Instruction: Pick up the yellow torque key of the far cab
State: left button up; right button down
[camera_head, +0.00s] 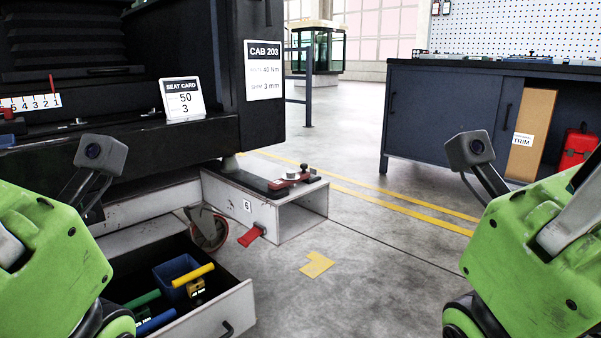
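A yellow-handled tool (193,276) lies in an open drawer (210,317) at the lower left, against a small dark blue bin (172,271). A green-handled tool (142,300) and a blue-handled tool (156,322) lie beside it. The drawer is under the near cab, whose sign (264,70) reads CAB 203, 40 Nm and 3 mm. Another cab (326,47) stands far back, beyond the floor. No key can be made out there. My two green arms show at the lower left and right; neither gripper's fingers are in view.
A dark workbench (440,105) is at right, a blue post rail (308,90) at back.

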aim_at(197, 287)
jog(key=i+u, duration=0.35)
jog(key=i, duration=0.75)
